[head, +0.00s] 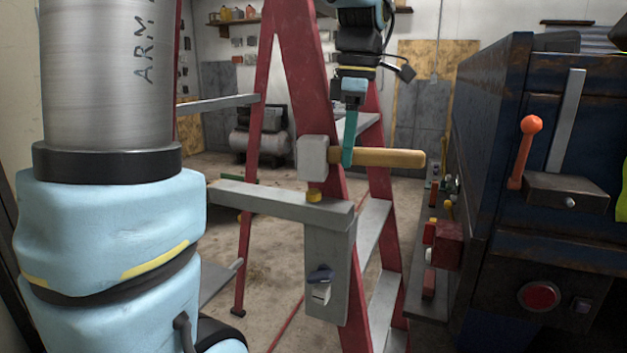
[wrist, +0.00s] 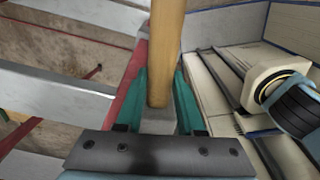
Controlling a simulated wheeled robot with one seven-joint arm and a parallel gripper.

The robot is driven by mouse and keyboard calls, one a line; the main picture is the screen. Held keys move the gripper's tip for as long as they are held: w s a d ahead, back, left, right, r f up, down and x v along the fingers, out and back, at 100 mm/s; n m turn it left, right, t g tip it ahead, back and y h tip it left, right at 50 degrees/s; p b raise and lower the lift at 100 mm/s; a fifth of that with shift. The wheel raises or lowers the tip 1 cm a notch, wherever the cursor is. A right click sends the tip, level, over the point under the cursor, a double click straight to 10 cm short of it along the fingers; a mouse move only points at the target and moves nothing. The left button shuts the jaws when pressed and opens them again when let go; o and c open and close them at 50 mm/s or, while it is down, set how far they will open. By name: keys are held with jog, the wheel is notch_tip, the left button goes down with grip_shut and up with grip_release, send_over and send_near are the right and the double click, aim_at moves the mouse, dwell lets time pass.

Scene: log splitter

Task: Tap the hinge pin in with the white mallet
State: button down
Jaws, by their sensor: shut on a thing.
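The white mallet has a pale block head (head: 313,157) and a wooden handle (head: 390,158), held level in the head view. My gripper (head: 348,150) points down with teal fingers shut on the handle, close to the head. The handle also shows between the fingers in the wrist view (wrist: 167,45). A yellow-topped hinge pin (head: 314,195) stands in the grey hinge bracket (head: 275,200), directly below the mallet head. The head is very close above the pin; I cannot tell if they touch. The pin is not visible in the wrist view.
A red stepladder (head: 285,60) with grey treads stands around and behind the bracket. The dark blue splitter body (head: 490,110), with an orange-knobbed lever (head: 525,150) and a red button (head: 538,296), fills the right side. A ledge with small coloured items (head: 440,230) runs beside it.

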jog(key=shift+r, duration=0.15)
jog(key=shift+r+p, duration=0.4)
jog(key=shift+p, duration=0.05)
jog(key=shift+f, duration=0.1)
notch_tip(320, 180, down, 4)
jog(key=shift+r+b, duration=0.2)
jog(key=shift+b, duration=1.05)
jog(key=shift+r+p, duration=1)
jog(key=shift+r, duration=0.15)
notch_tip(320, 180, up, 5)
jog(key=p, duration=0.4)
